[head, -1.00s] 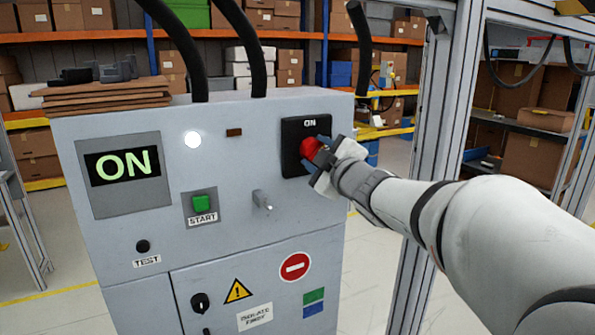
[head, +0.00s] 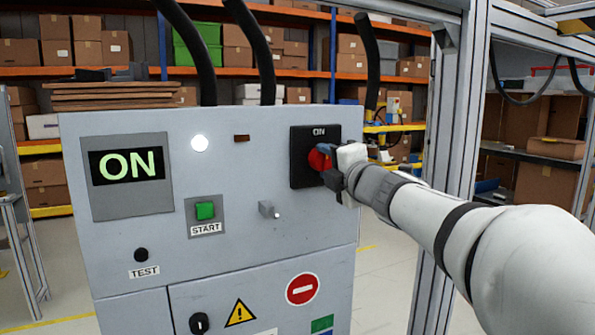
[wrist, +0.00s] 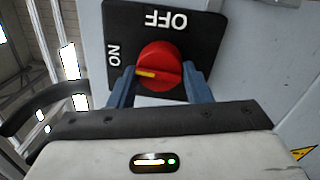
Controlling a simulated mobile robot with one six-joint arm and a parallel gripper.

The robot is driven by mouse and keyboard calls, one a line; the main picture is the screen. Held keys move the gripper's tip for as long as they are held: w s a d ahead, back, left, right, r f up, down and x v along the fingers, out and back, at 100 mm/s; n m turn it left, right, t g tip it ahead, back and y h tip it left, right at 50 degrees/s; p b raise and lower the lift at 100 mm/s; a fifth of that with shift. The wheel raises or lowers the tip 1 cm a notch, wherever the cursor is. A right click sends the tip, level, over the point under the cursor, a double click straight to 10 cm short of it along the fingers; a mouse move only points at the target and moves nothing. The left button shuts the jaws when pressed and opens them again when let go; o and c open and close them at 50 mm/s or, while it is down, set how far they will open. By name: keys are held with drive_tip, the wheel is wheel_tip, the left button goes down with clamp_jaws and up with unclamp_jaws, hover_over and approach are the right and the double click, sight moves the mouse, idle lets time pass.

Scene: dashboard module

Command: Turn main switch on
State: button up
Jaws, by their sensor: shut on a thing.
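The main switch is a red knob (head: 318,159) on a black plate (head: 300,174) at the upper right of the grey panel. The plate's ON label shows at its top in the head view. In the wrist view the red knob (wrist: 160,62) has a yellow mark at its left, on the side of the ON label; OFF is at the top of that picture. My gripper (head: 326,162) is at the knob, and its blue fingers stand on both sides of it in the wrist view (wrist: 159,78), shut on it. My gripper partly covers the knob in the head view.
The display (head: 127,166) reads ON, and a white lamp (head: 200,144) is lit beside it. A green START button (head: 205,210), a small grey lever (head: 268,209) and a black TEST button (head: 141,255) are on the panel. A metal frame post (head: 455,150) stands right of the panel.

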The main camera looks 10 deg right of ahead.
drive_tip(key=shift+n, duration=0.4)
drive_tip(key=o, duration=1)
drive_tip(key=v, duration=0.7)
drive_tip(key=shift+s+p, duration=0.3)
drive_tip(key=shift+s, duration=0.1)
drive_tip(key=shift+d, duration=0.15)
